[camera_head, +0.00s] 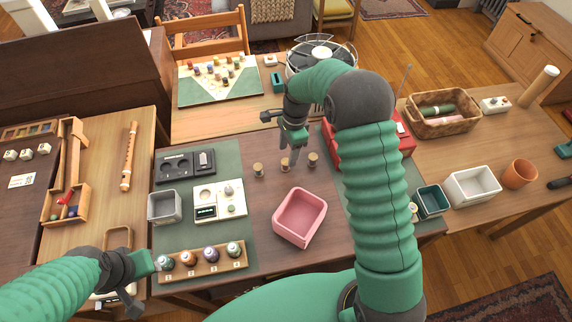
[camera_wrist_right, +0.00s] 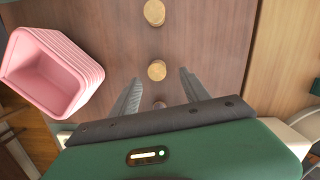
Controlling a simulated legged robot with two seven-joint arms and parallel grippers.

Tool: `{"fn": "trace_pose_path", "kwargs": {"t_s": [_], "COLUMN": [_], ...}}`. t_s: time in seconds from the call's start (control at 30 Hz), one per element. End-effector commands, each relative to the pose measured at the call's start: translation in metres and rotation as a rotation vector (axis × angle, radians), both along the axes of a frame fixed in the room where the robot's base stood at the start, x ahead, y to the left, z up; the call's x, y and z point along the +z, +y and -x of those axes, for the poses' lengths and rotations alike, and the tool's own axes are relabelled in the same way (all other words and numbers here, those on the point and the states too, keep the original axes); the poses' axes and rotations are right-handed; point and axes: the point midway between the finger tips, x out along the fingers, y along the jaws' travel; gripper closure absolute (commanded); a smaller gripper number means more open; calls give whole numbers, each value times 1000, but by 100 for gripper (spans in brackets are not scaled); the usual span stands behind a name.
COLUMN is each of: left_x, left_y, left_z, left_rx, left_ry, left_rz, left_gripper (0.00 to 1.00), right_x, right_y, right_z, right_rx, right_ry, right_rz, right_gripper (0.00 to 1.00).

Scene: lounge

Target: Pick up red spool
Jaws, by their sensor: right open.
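Three small round items with tan wooden tops, perhaps spools, stand in a row on the dark table: a left one (camera_head: 258,170), a middle one (camera_head: 284,165) and a right one (camera_head: 313,159). No red shows clearly on them. My right gripper (camera_head: 292,158) is open and points down at the row. In the right wrist view its fingers (camera_wrist_right: 159,78) lie either side of a tan disc (camera_wrist_right: 157,70), apart from it. My left gripper (camera_head: 138,276) is at the lower left, jaws unclear.
A pink bin (camera_head: 299,217) stands in front of the row, and also shows in the right wrist view (camera_wrist_right: 50,75). A wooden rack (camera_head: 203,266) holds several colored bottles or spools at the front. A red box (camera_head: 345,158) is close on the right, partly behind my arm.

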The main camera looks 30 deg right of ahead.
Motion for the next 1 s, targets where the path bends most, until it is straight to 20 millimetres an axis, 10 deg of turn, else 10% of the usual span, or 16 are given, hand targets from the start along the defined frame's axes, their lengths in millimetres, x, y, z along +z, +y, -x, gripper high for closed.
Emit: {"fn": "trace_pose_path", "kwargs": {"t_s": [0.33,0.6,1.0], "left_x": [-1,-1,-1], "left_y": [0,0,0], "left_z": [0,0,0], "left_rx": [1,1,1], "left_ry": [0,0,0], "left_rz": [0,0,0], "left_gripper": [64,64,64], "right_x": [-52,-56,-56], "right_y": [4,5,5], "right_z": [2,1,1], "right_rx": [2,2,3], "right_ry": [1,-2,-1], "right_rz": [-2,-1,-1], "right_gripper": [46,47,99]}}
